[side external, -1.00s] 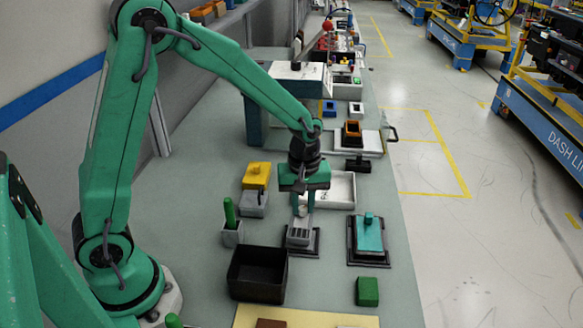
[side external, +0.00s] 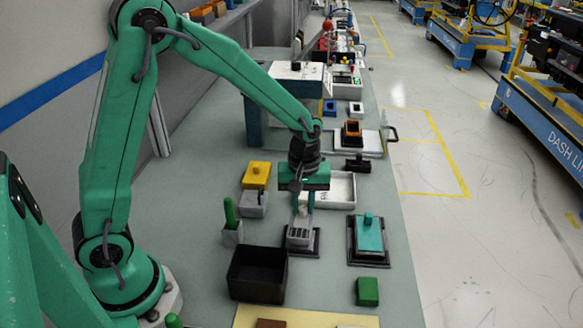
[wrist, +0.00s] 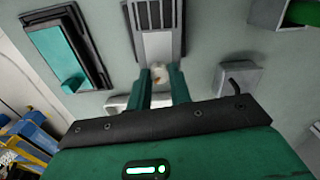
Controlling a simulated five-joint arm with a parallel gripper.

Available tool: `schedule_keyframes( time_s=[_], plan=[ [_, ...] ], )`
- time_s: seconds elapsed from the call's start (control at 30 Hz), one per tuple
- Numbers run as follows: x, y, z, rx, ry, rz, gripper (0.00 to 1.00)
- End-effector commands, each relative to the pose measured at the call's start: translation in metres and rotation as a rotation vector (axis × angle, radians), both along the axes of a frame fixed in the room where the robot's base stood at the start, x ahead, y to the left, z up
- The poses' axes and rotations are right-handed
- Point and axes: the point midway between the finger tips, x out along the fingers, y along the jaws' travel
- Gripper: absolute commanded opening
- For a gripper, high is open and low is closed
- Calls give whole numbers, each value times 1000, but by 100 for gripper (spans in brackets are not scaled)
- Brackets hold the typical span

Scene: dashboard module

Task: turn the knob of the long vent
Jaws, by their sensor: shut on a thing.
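The long vent (side external: 298,235) is a grey slotted block in a dark frame on the bench. It also shows at the top of the wrist view (wrist: 156,20). Its small pale knob (wrist: 157,73) is at the end of the vent nearest my wrist. My gripper (side external: 302,208) points down over that end. In the wrist view its two green fingers (wrist: 160,74) stand on either side of the knob, shut on it. The fingers partly hide the knob, so its exact angle is hard to tell.
A teal block in a black frame (side external: 370,237) lies to the right. A black bin (side external: 257,285) and a grey holder with a green peg (side external: 231,235) are to the left. A white tray (side external: 342,190) is just behind. A green block (side external: 367,291) sits front right.

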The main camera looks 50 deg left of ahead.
Motion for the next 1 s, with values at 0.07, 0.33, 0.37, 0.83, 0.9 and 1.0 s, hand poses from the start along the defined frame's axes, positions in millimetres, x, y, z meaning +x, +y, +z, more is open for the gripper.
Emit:
schedule_keyframes(
  time_s=[0.07,0.33,0.37,0.83,0.9,1.0],
  plan=[
    [0,0,0,0,0,-8,0],
    [0,0,0,0,0,-31,0],
    [0,0,0,0,0,-34,0],
    [0,0,0,0,0,-75,0],
    [0,0,0,0,0,-81,0],
    [0,0,0,0,0,-88,0]
  ],
)
